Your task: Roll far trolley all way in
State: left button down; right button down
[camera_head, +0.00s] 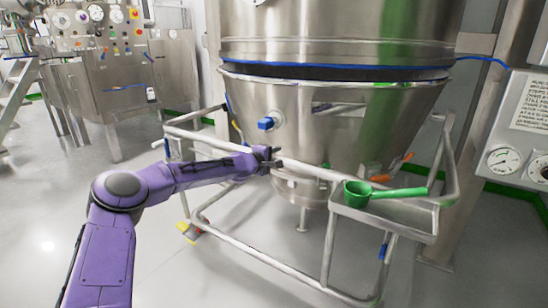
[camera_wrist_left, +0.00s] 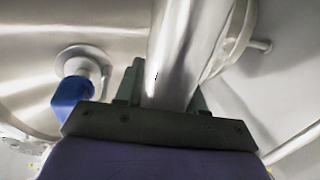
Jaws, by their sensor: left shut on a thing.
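The trolley (camera_head: 335,225) is a tubular steel frame on the floor, around and under the lower cone of a large steel vessel bowl (camera_head: 330,110). My left gripper (camera_head: 270,158) is shut on the trolley's upper front rail. In the left wrist view the rail (camera_wrist_left: 174,50) runs between the two fingers of the gripper (camera_wrist_left: 160,95). A blue fitting (camera_head: 266,123) sticks out of the cone just above the gripper; it also shows in the left wrist view (camera_wrist_left: 72,98). My right gripper is not in view.
A small tray (camera_head: 410,222) on the trolley's right carries a green scoop (camera_head: 385,193). A panel with gauges (camera_head: 520,150) stands at the right. A steel cabinet (camera_head: 120,75) and steps (camera_head: 18,90) stand at the back left. The floor at left is clear.

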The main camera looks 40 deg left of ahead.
pick_arm(q)
jog(key=shift+r, duration=0.35)
jog(key=c, duration=0.8)
grip_release()
jog(key=shift+d+r, duration=0.1)
jog(key=p+v, duration=0.6)
jog(key=v, duration=0.4)
jog(key=shift+s, duration=0.25)
